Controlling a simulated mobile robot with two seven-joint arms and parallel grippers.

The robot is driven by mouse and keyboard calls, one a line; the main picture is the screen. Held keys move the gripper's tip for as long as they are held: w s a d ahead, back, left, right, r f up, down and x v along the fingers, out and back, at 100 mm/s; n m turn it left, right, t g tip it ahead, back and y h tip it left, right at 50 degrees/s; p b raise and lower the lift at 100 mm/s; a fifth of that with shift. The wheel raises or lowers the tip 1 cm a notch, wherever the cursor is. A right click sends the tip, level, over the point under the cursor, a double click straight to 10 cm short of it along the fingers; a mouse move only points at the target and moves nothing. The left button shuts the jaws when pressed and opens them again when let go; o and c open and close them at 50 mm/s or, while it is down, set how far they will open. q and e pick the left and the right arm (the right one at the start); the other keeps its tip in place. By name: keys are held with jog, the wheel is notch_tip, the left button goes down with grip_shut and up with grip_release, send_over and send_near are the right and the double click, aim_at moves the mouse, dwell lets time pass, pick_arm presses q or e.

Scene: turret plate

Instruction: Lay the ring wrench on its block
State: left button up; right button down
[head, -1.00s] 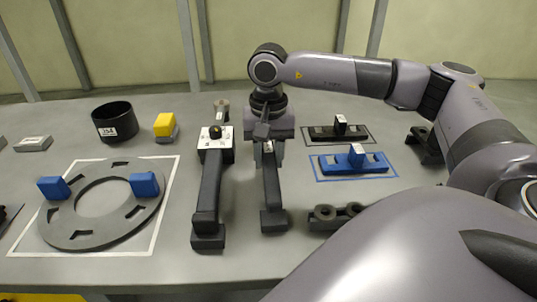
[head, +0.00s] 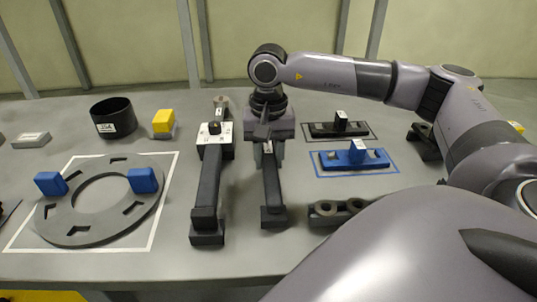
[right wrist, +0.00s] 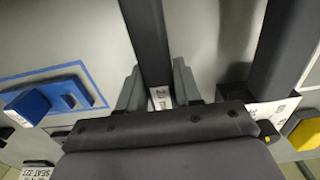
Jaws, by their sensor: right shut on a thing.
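My right gripper (head: 266,143) is shut on a long dark bar (head: 270,185) with a white tag, which looks like the ring wrench. The bar runs toward the front of the table. Its near end is at a dark block (head: 273,217); I cannot tell whether it rests on it or is just above. Its far end is hidden behind my gripper. In the right wrist view the bar (right wrist: 147,40) stands between the two fingers (right wrist: 158,88), with the tag showing. My left gripper is not in view.
Left of the bar lies another long dark bar (head: 208,185) with a white box (head: 214,137) and black knob. A slotted ring plate (head: 95,225) with blue blocks lies further left. Right are a blue tray (head: 354,160), a black tray (head: 338,130) and a two-ring holder (head: 334,212).

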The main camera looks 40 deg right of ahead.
jog(key=shift+f, duration=0.2)
dwell(0.4)
jog(key=shift+f+b, duration=0.3)
jog(key=shift+b, duration=0.15)
jog(key=shift+f, duration=0.15)
dwell(0.6)
jog(key=c, duration=0.7)
grip_release()
jog(key=shift+r+p, duration=2.4)
jog(key=shift+r, duration=1.1)
jog(key=shift+s, duration=0.1)
